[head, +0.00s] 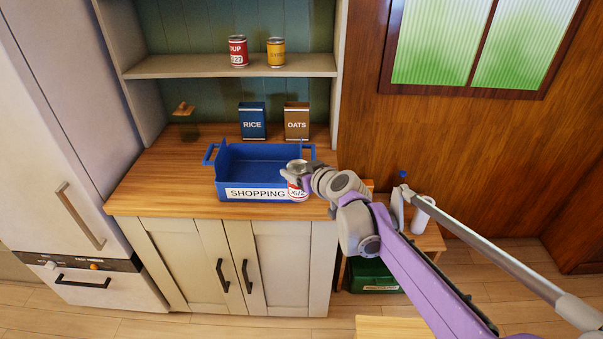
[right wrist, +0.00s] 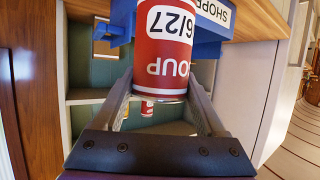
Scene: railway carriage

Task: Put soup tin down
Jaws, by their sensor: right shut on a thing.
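A red and white soup tin (head: 298,191) is in my right gripper (head: 301,178), at the front right corner of the blue shopping crate (head: 230,173). In the right wrist view the tin (right wrist: 163,48) sits between the two fingers, its label upside down in the picture and reading SOUP and 6/27. The gripper is shut on it. Whether its base touches the worktop (head: 165,185) is hard to tell. A similar soup tin (head: 238,51) stands on the shelf (head: 190,66). My left gripper is not in view.
A yellow tin (head: 276,52) stands on the shelf beside the red one. A RICE box (head: 252,122) and an OATS box (head: 297,121) stand behind the crate. A jar (head: 186,122) is at back left. The worktop left of the crate is clear. A green crate (head: 372,277) is low on the right.

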